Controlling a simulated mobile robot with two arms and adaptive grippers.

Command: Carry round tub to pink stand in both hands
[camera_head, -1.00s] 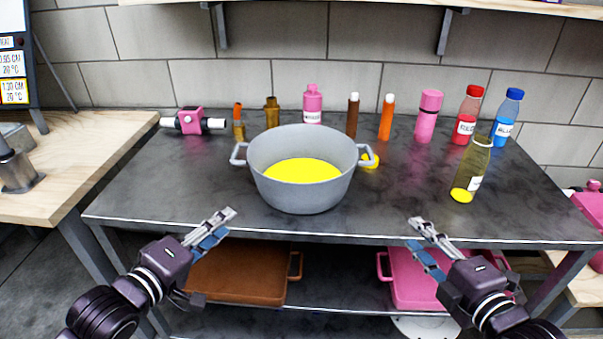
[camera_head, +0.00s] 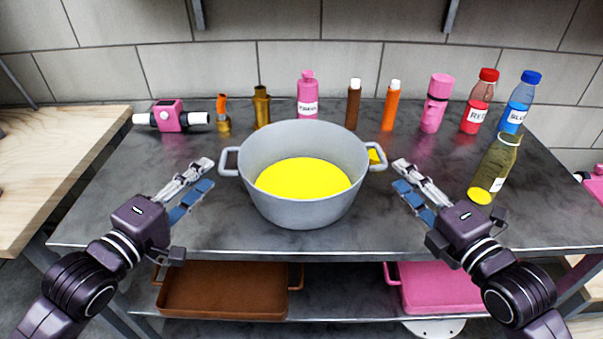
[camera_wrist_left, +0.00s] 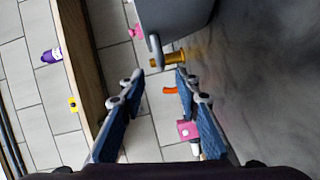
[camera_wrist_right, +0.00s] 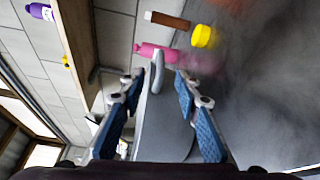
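The round tub (camera_head: 302,213) is a grey two-handled pot with yellow inside, upright on the dark table. My left gripper (camera_head: 208,174) is open, just left of the tub's left handle (camera_head: 229,161); that handle also shows ahead of the fingers in the left wrist view (camera_wrist_left: 155,50). My right gripper (camera_head: 398,174) is open, just right of the right handle (camera_head: 378,160). In the right wrist view this handle (camera_wrist_right: 157,72) lies ahead, between the open fingertips. Neither gripper holds anything. I cannot identify a pink stand for certain; a pink thing (camera_head: 596,184) is cut off at the right edge.
The dark table (camera_head: 120,215) has several bottles along its back, and an olive bottle (camera_head: 495,168) stands at right. Brown (camera_head: 225,295) and pink (camera_head: 440,295) trays are on the shelf below. The table's front is clear.

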